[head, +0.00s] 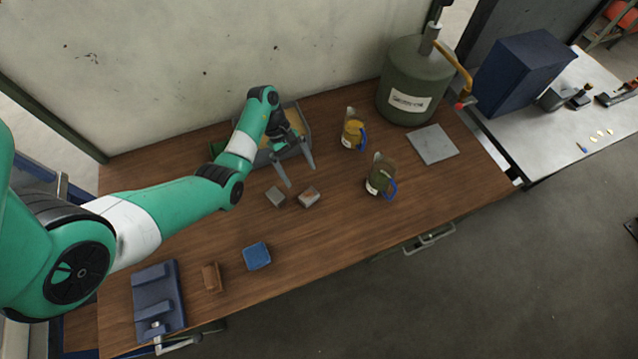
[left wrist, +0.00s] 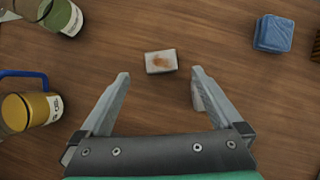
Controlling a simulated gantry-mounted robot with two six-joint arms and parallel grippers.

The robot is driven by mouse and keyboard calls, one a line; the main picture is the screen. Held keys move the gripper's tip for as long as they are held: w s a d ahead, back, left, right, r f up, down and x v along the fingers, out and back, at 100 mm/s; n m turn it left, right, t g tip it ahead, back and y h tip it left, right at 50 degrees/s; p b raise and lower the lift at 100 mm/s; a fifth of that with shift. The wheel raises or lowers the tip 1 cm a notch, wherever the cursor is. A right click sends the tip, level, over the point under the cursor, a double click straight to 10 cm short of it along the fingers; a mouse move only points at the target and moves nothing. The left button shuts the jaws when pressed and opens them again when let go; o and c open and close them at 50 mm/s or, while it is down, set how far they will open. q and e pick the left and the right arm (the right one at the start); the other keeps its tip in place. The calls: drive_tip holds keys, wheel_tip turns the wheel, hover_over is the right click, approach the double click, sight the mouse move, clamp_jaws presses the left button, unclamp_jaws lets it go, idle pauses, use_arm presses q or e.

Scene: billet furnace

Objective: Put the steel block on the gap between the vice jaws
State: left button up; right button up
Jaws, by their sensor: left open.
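A small grey steel block with a rusty brown patch (head: 308,197) lies on the wooden bench. In the left wrist view the block (left wrist: 161,61) lies just beyond and between the fingertips. My left gripper (head: 300,178) is open and empty, above the bench, its fingers pointing down towards the block; it also shows in the left wrist view (left wrist: 160,75). My right gripper is not in view.
A blue block (head: 257,256) and a brown block (head: 212,277) lie between the grey blocks and the vice. A tray (head: 304,118) is behind my left arm. A grey plate (head: 433,144) lies farther right.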

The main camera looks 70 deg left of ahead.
sight(309, 195)
use_arm(q)
drive_tip(key=b+x, duration=0.3)
drive_tip(key=x, duration=0.1)
drive_tip(key=s+a+b+x, duration=0.1)
drive_tip(key=b+x, duration=0.1)
drive_tip(key=shift+f+b, duration=0.3)
drive_tip(key=shift+b, duration=0.05)
drive_tip(key=shift+w+d, duration=0.15)
drive_tip(key=b+x, duration=0.1)
drive_tip(key=x, duration=0.4)
drive_tip(key=shift+w, duration=0.1)
drive_tip(key=shift+a, duration=0.2)
clamp_jaws()
